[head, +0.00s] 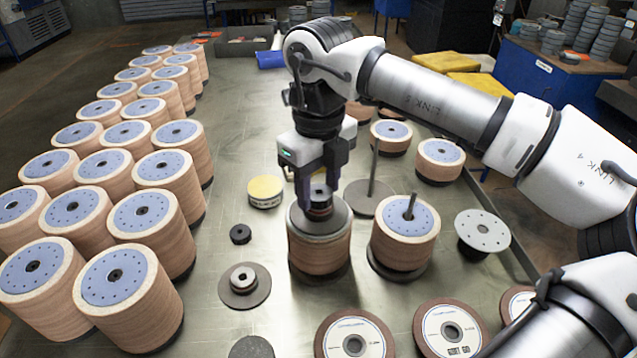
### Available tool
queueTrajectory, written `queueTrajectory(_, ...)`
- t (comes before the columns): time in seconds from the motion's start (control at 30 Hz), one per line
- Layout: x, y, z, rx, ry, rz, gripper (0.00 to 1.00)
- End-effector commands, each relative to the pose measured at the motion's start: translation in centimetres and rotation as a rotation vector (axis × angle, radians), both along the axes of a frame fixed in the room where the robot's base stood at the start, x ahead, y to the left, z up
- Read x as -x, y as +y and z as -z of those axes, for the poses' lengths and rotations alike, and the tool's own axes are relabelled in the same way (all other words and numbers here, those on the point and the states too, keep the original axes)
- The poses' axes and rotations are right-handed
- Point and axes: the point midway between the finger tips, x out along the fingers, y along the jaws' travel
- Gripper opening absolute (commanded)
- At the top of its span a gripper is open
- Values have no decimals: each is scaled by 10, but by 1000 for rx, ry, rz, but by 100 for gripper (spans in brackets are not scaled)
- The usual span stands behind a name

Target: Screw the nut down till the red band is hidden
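A dark nut (320,203) sits at the top centre of a stack of flap discs (319,252), on the stack's grey top plate (300,222). A thin reddish strip shows low around the nut, just above the plate; it is too small to tell how much of the band is exposed. My gripper (320,194) points straight down over the stack. Its two dark fingers stand on either side of the nut and appear closed on it. The fingers partly cover the nut, and the spindle inside it is mostly hidden.
A second stack (406,230) with a bare rod stands close on the right. A bare post on a round base (372,197) is behind. Rows of disc stacks (115,270) fill the left. A flanged nut (243,281) and a yellow-topped tin (265,190) lie left, with free table around.

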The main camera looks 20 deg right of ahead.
Motion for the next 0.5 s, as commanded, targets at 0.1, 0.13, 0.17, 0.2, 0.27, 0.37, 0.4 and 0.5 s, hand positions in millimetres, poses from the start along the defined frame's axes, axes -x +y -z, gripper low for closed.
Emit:
queueTrajectory(0.1,0,0,0,0,-1,0,62)
queueTrajectory(0.13,0,0,0,0,-1,0,66)
queueTrajectory(0.17,0,0,0,0,-1,0,66)
queueTrajectory(0.2,0,0,0,0,-1,0,66)
queueTrajectory(0.27,0,0,0,0,0,0,66)
queueTrajectory(0.37,0,0,0,0,0,0,66)
queueTrajectory(0.4,0,0,0,0,0,0,66)
queueTrajectory(0.5,0,0,-4,0,0,0,66)
